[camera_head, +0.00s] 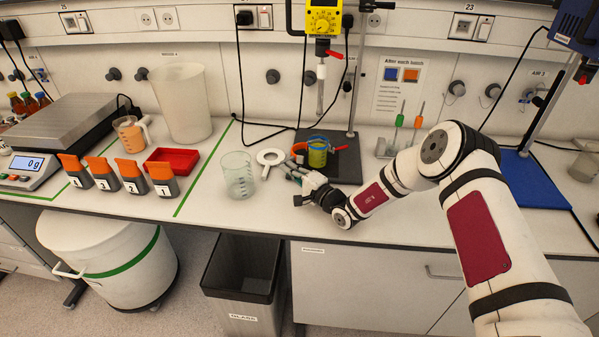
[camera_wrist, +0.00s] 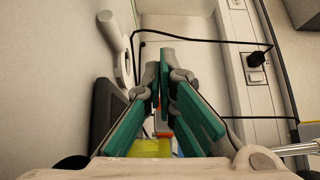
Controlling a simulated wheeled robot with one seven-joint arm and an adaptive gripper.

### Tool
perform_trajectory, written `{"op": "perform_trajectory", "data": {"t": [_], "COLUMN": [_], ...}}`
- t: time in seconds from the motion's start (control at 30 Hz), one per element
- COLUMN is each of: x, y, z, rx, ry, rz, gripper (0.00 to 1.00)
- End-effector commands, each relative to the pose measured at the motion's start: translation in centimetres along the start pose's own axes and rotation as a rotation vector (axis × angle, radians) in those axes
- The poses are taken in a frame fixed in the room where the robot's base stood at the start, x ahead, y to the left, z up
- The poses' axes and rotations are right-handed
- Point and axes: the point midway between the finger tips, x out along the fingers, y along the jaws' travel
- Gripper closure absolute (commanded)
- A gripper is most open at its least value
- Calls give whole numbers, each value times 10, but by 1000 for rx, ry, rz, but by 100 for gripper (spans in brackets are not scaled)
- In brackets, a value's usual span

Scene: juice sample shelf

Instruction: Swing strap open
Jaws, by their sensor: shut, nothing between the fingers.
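A beaker (camera_head: 317,154) with yellow-green contents stands on the black base plate (camera_head: 346,168) of the yellow stirrer's stand. An orange strap-like piece (camera_head: 300,147) shows at its left rim; whether it is fastened or loose I cannot tell. My gripper (camera_head: 292,168) is just left of and in front of the beaker, low over the bench, its fingers pointing left and back. In the wrist view my gripper (camera_wrist: 164,82) has its teal-padded fingers drawn together with nothing held. Part of something orange and yellow (camera_wrist: 150,147) shows below and behind the fingers, mostly hidden.
A screwdriver rack (camera_head: 385,148) is to the right. Numbered orange-topped boxes (camera_head: 163,182) line the bench further left.

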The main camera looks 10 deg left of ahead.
Motion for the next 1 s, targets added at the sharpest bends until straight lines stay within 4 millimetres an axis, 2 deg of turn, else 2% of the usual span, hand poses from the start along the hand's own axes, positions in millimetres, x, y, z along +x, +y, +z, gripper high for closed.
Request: {"op": "perform_trajectory", "data": {"t": [0.2, 0.4, 1.0], "x": [20, 32, 39], "y": [0, 1, 1], "z": [7, 8, 8], "rx": [-1, 0, -1], "ry": [-1, -1, 0], "rz": [-1, -1, -1], "gripper": [100, 100, 100]}}
